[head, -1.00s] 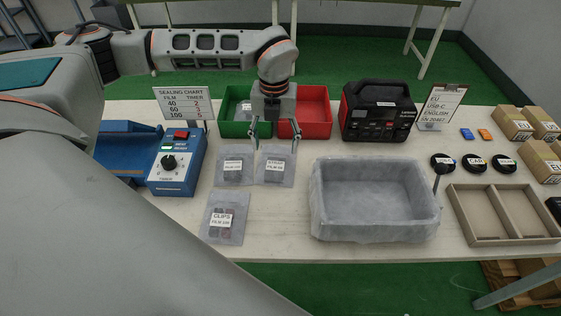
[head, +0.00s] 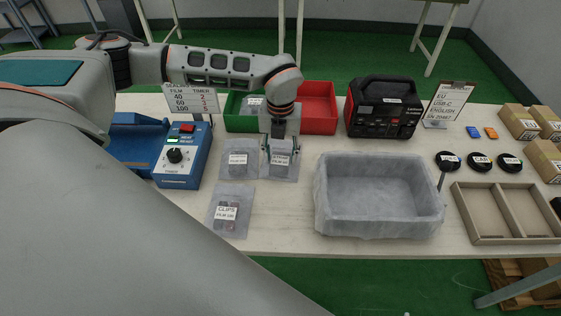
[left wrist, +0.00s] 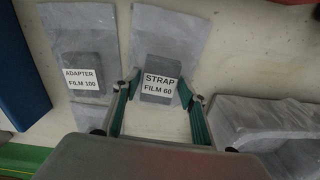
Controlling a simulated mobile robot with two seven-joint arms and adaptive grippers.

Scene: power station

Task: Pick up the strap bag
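The strap bag (head: 280,172) is a clear film bag with a dark block and a white label, lying on the white table. In the left wrist view the bag (left wrist: 161,66) reads "STRAP FILM 60". My left gripper (head: 281,150) points down over it, low at the table. In the left wrist view my left gripper (left wrist: 159,85) has its fingers apart, one on each side of the block, very close to its sides. Whether they touch it I cannot tell. My right gripper is not in view.
The adapter bag (head: 239,170) lies close on the left, and the clips bag (head: 229,222) nearer the front. A grey lined bin (head: 320,200) stands to the right. Green (head: 233,122) and red (head: 322,120) trays stand behind. A blue sealer (head: 180,160) is at left.

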